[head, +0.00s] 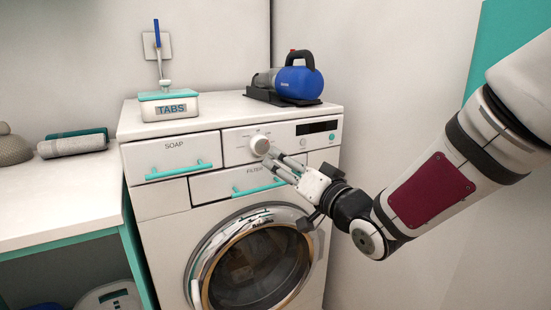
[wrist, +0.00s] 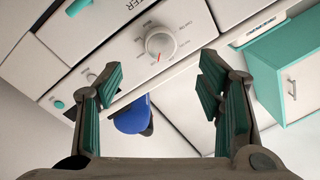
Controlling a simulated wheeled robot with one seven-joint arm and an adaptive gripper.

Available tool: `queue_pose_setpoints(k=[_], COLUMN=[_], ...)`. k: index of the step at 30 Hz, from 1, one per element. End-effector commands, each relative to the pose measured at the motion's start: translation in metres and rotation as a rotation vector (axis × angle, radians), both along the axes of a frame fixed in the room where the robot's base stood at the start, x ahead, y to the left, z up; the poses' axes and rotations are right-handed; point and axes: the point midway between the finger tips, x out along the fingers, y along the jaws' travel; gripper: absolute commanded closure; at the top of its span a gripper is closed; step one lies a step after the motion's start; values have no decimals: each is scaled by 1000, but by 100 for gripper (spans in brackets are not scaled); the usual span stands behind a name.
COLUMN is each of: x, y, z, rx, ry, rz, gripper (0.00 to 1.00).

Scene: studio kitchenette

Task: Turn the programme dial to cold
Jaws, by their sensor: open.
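The programme dial (head: 259,144) is a round white knob on the washing machine's front panel, between the soap drawer and the dark display. In the wrist view the dial (wrist: 160,42) shows a red mark on its rim and small printed labels around it, too small to read. My gripper (head: 274,161) is just in front of the dial and slightly below and right of it in the head view. In the wrist view my gripper (wrist: 161,68) has its fingers wide apart and empty, with the dial between and beyond the tips. I cannot see any contact.
The soap drawer (head: 174,157) is left of the dial, and the filter flap (head: 215,187) is below it. A blue handheld vacuum (head: 299,82) and a TABS box (head: 169,106) stand on top. A white counter (head: 60,195) is at left; the wall is close at right.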

Motion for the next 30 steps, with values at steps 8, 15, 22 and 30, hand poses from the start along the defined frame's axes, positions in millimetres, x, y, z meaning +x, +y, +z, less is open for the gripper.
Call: queue_pose_setpoints(k=[8, 15, 22, 30], x=[-18, -19, -18, -36], y=[-14, -14, -24, -92], z=[-1, -1, -8, -35], rx=[1, 0, -89, -461], ry=[-1, 0, 28, 216], rz=[-1, 0, -45, -253], gripper=[39, 39, 39, 39])
